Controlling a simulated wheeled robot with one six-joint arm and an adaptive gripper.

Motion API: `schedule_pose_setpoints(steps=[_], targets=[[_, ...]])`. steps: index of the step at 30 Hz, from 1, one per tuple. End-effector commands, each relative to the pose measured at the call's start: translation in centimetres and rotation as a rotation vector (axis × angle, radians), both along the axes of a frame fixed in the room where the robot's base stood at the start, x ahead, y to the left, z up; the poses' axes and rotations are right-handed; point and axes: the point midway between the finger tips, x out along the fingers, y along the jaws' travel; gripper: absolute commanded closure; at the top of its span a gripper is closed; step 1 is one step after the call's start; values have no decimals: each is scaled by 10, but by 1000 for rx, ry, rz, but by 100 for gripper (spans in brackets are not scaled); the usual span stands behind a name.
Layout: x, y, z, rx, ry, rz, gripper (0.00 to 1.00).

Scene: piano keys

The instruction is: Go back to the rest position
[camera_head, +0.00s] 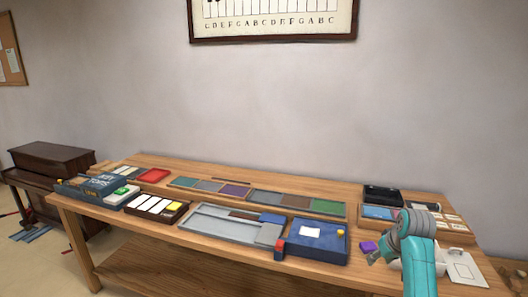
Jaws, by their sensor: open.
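My arm, teal and grey, rises at the lower right. My gripper (374,258) is small in view, at the arm's left side, over the right front part of the wooden table (350,273). It looks open, and I see nothing held in it. A small purple block (367,246) shows just above and left of it. The blue box (318,236) with a white label is to its left, apart from it. My arm hides part of the white pieces behind it.
Flat trays with coloured panels (237,190) line the table's middle. A tray of white keys (158,206) and a dark blue box (90,187) stand left. A black box (383,195) and a white plate (463,268) are right. A dark piano-like cabinet (50,160) stands far left.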

Motion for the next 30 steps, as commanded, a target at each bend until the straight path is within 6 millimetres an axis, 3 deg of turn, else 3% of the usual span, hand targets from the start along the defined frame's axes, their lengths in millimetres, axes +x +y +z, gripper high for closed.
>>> schedule_pose_setpoints(steps=[7,14,21,30], targets=[[-24,20,-68,-5,-51,-16,49],[-68,47,-144,-10,-133,-38,49],[-128,75,-204,-18,-220,-58,49],[-218,106,-249,-23,-330,-75,49]])
